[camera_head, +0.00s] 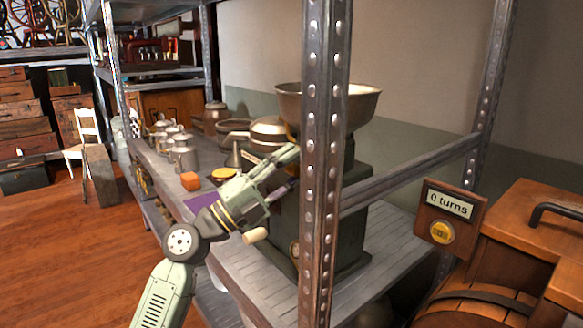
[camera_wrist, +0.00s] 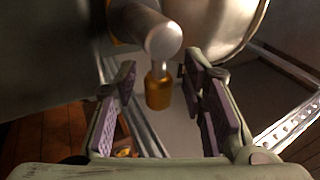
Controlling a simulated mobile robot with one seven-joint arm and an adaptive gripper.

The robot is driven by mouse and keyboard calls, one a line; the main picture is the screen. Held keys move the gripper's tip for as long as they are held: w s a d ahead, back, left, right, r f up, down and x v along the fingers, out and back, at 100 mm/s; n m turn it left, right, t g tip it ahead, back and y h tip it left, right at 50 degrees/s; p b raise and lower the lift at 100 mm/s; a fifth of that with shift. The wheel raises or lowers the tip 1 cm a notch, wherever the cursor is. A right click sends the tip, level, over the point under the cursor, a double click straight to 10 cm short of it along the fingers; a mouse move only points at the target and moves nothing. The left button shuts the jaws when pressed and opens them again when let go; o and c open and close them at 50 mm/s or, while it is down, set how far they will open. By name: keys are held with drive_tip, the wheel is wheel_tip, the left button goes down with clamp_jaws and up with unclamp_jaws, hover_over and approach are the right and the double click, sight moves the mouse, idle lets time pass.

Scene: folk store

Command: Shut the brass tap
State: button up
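A brass-coloured tap piece (camera_wrist: 158,90) hangs below a rounded grey metal end (camera_wrist: 163,40) in the wrist view. My gripper (camera_wrist: 164,100) is open, with a purple-padded finger on each side of the brass piece. There is a visible gap to both fingers. In the head view my gripper (camera_head: 291,168) is at the side of a dark green machine (camera_head: 289,222) topped by a wide metal bowl (camera_head: 361,104). There I cannot make out the tap, which seems hidden by my gripper and the upright post.
A riveted metal post (camera_head: 324,220) stands just right of my gripper, in front of the machine. A "0 turns" sign (camera_head: 449,204) is at right. The wooden floor is clear at left.

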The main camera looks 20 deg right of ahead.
drive_tip(key=v, duration=1.2)
drive_tip(key=shift+s, duration=0.1)
idle(0.4)
